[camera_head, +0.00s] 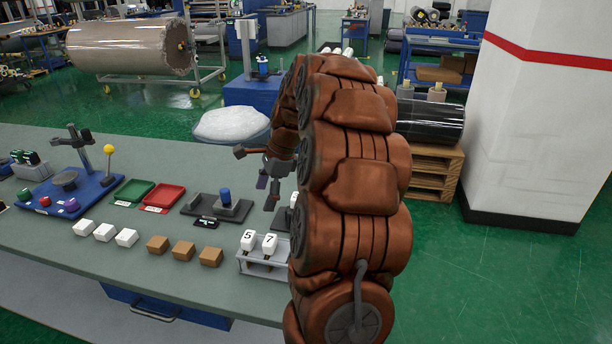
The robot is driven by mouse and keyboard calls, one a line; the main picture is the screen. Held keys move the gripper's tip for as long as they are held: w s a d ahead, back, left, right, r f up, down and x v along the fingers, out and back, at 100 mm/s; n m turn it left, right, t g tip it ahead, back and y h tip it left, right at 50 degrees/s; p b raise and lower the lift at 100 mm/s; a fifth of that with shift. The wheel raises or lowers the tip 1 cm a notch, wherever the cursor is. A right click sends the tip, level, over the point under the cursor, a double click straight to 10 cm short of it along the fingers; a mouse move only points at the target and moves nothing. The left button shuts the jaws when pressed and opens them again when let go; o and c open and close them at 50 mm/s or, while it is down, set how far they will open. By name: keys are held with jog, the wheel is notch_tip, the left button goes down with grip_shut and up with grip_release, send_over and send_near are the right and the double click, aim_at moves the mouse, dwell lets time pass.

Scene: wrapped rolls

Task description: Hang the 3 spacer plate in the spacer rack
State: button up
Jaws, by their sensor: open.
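The spacer rack (246,266) is a grey stand at the table's right front. It holds white pieces marked 5 (248,240) and 7 (269,243); its right end is hidden by my arm. I cannot make out a plate marked 3. A small white piece (294,199) shows partly beside my arm, with no readable mark. My gripper (257,177) is open, with dark fingers spread above the table, behind the rack and near a dark fixture with a blue knob (225,196). I see nothing held between the fingers.
White blocks (104,232) and brown blocks (183,250) stand in a row left of the rack. A green tray (134,192), a red tray (165,197) and a blue base (82,193) with a stand lie further left. My arm covers the table's right end.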

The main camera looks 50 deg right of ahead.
aim_at(297, 196)
jog(key=s+d+f+m+t, duration=0.15)
jog(key=d+m, duration=0.55)
jog(key=d, duration=0.7)
jog(key=shift+h, duration=0.3)
jog(key=shift+p+x, duration=1.35)
jog(key=shift+x, duration=2.75)
jog(key=c, duration=1.3)
jog(key=shift+s+d, duration=0.15)
jog(key=shift+s, duration=0.1)
jog(key=o, duration=1.3)
